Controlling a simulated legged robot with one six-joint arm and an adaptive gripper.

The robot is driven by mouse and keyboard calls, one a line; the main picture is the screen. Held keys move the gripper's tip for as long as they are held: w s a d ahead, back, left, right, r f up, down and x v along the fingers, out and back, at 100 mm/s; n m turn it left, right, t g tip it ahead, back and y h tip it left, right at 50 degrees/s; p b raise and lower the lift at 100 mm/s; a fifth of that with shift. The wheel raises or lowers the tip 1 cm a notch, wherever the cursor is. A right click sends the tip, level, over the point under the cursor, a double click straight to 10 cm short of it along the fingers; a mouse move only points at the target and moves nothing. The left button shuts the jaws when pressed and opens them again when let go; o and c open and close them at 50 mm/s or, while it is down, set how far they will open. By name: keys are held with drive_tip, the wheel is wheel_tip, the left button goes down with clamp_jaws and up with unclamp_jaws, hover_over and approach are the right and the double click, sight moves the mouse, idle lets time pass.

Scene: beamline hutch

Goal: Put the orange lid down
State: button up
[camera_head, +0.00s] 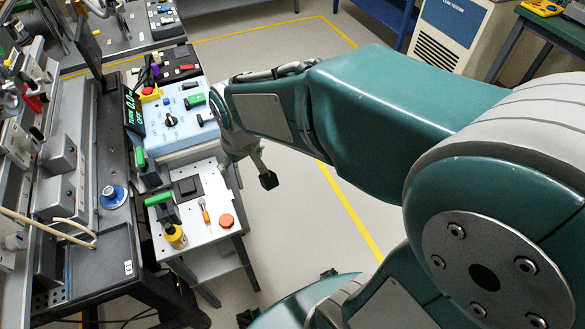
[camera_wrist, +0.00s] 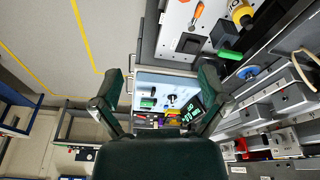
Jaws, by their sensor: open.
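A flat, round orange lid (camera_head: 227,220) lies on the white top of a small stand (camera_head: 197,236), near its front right corner. I cannot make the lid out in the wrist view. My gripper (camera_head: 262,172) is above and behind the lid in the head view, apart from it. In the wrist view my gripper (camera_wrist: 158,85) shows its two fingers spread wide with nothing between them. Beyond the fingers is the pale blue control panel (camera_wrist: 165,92).
On the stand are an orange-handled tool (camera_head: 205,211), a yellow-topped bottle (camera_head: 175,236) and a dark square block (camera_head: 187,188). The blue panel (camera_head: 180,118) with switches stands behind. A dark bench (camera_head: 105,245) is at left. Open floor lies right.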

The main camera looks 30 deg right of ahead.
drive_tip(key=s+d+r+m+t, duration=0.1)
drive_tip(key=s+d+r, duration=0.1)
drive_tip(key=s+r, duration=0.2)
drive_tip(key=s+d+r+m+t, duration=0.1)
drive_tip(key=s+d+r+t, duration=0.1)
drive_tip(key=s, duration=0.6)
wheel_tip(320, 180, up, 2)
drive_tip(key=shift+d+r+m, duration=0.1)
drive_tip(key=shift+d+m, duration=0.2)
drive_tip(key=shift+d, duration=0.5)
